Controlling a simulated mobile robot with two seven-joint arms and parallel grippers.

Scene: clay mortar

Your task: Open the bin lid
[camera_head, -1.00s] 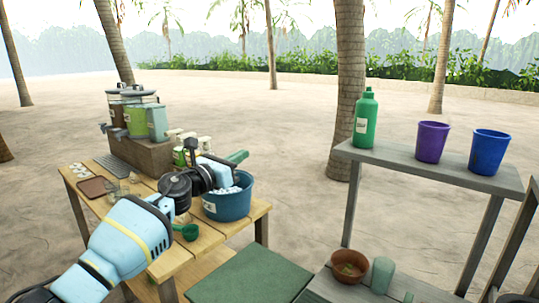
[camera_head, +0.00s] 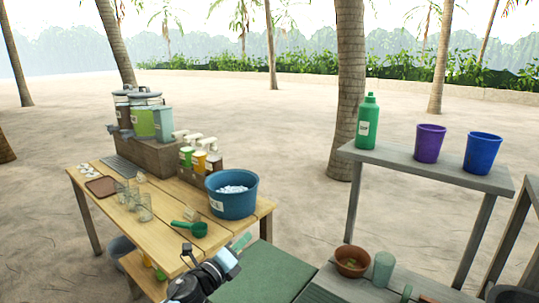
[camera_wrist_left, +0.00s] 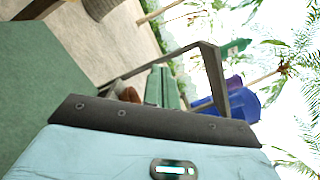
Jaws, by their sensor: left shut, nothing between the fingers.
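My left gripper (camera_head: 241,243) is at the bottom centre of the head view, in front of the wooden table and over the flat green surface. Its green fingers (camera_wrist_left: 162,88) are together and empty in the left wrist view. I cannot clearly pick out a bin with a lid in either view. A grey round container (camera_head: 121,248) stands low under the left table, mostly hidden by the tabletop. A dark round object (camera_head: 513,295) is cut off at the lower right edge. My right gripper is not in view.
The wooden table (camera_head: 165,235) holds a blue tub (camera_head: 233,200) of white pieces, a green scoop (camera_head: 190,228), glasses and drink dispensers (camera_head: 143,115). A flat green surface (camera_head: 265,280) lies bottom centre. The grey shelf (camera_head: 440,176) carries a green bottle (camera_head: 367,122), purple cup (camera_head: 429,143) and blue cup (camera_head: 482,153).

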